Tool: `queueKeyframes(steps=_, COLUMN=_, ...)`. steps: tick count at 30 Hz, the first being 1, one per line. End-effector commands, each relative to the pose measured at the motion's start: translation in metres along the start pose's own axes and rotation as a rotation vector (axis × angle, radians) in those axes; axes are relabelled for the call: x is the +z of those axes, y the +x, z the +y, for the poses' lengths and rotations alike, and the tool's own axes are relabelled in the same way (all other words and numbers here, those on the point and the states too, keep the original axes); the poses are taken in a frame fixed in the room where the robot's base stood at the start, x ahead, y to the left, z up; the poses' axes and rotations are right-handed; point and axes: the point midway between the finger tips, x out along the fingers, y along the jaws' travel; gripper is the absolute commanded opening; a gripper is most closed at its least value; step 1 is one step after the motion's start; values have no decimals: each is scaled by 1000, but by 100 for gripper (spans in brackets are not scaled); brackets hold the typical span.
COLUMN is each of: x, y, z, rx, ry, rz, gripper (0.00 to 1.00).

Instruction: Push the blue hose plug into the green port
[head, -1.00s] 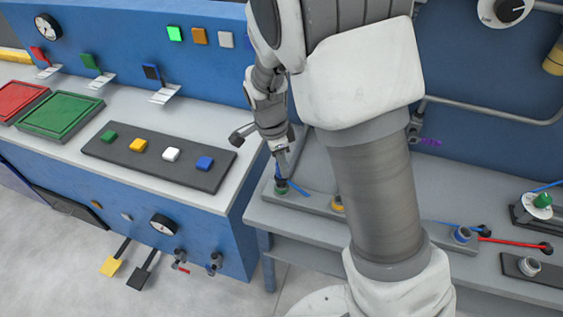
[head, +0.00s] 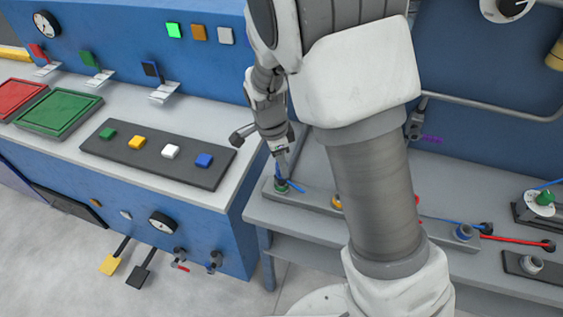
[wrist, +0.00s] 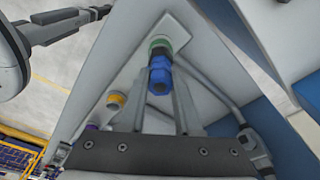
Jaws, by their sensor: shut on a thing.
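The green port (head: 281,188) is at the left end of a grey bar on the right bench. My gripper (head: 281,178) points down right above it. In the wrist view the blue hose plug (wrist: 160,76) is between my two fingers, which are shut on it. The plug is in line with the green port (wrist: 159,43) and its far end meets the green ring. How deep it sits in the port cannot be told. A short blue hose piece (head: 296,187) shows beside the port in the head view.
A yellow port (head: 337,202) is farther right on the same bar, partly behind my arm. A blue port (head: 463,232) and red and blue hoses lie farther right. The left console (head: 225,205) with its coloured buttons stands close to the left of the bench.

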Motion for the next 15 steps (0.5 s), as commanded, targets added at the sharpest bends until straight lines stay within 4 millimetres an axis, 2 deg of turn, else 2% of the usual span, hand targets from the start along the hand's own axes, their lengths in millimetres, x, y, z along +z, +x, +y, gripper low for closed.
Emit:
queueKeyframes(steps=6, x=1, y=7, z=1, rx=2, ry=0, rz=0, gripper=0)
queueKeyframes(steps=12, x=1, y=5, z=0, rx=1, ry=0, rz=0, gripper=0)
queueKeyframes(steps=13, x=1, y=5, z=0, rx=1, ry=0, rz=0, gripper=37)
queueKeyframes(steps=15, x=1, y=5, z=0, rx=0, ry=0, rz=0, gripper=50)
